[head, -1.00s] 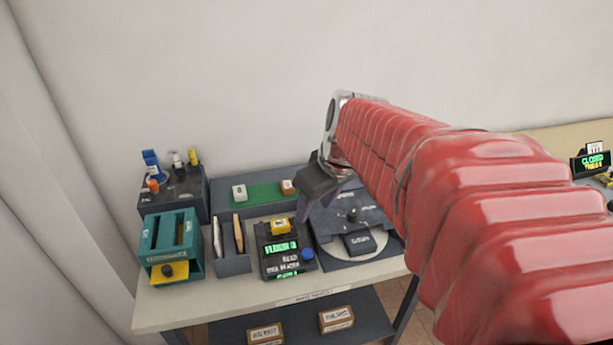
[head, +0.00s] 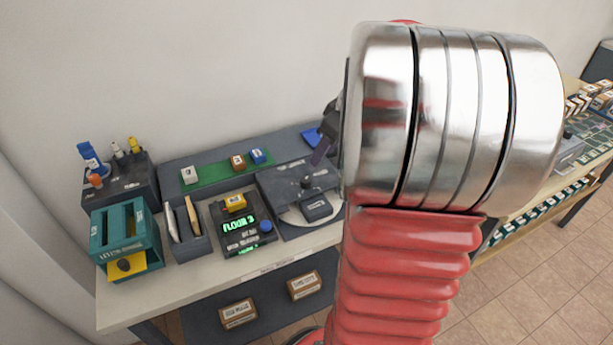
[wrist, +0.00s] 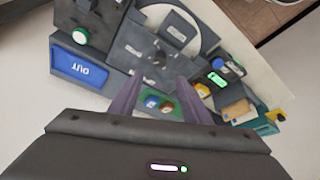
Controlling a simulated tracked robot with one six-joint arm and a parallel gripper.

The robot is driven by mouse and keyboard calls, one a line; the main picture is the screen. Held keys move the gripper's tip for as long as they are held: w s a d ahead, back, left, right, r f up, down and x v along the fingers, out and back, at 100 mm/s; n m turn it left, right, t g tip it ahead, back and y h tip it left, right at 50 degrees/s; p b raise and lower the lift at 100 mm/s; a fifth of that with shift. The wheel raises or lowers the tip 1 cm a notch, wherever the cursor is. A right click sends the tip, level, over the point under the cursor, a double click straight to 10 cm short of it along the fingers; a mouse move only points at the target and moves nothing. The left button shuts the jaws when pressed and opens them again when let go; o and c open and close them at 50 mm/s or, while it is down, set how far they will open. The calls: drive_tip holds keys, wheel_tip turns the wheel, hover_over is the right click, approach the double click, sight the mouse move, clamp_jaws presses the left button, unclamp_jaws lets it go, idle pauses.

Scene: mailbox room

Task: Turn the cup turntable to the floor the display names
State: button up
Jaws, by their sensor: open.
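The display (head: 238,224) reads FLOOR 3 in green letters, with a yellow block on top and a blue knob at its right. The cup turntable (head: 290,217) is a pale disc under a dark plate with a small knob, right of the display. It also shows in the wrist view (wrist: 208,32), at the top centre. My gripper (head: 325,140) is mostly hidden behind my arm in the head view, above and behind the turntable. In the wrist view my gripper (wrist: 160,90) has its two purple-grey fingers apart with nothing between them, and it is clear of the turntable.
A green strip (head: 215,175) with small blocks lies behind the display. A teal box (head: 120,240), a letter rack (head: 188,235) and a bottle caddy (head: 120,182) stand at left. A blue OUT tray (wrist: 80,68) sits beside the turntable. Boxes lie on the shelf below.

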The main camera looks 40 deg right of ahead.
sight(307, 180)
drive_tip(key=shift+f, duration=0.1)
drive_tip(key=x, duration=1.3)
drive_tip(key=shift+f, duration=0.35)
drive_tip(key=shift+c, duration=0.6)
clamp_jaws()
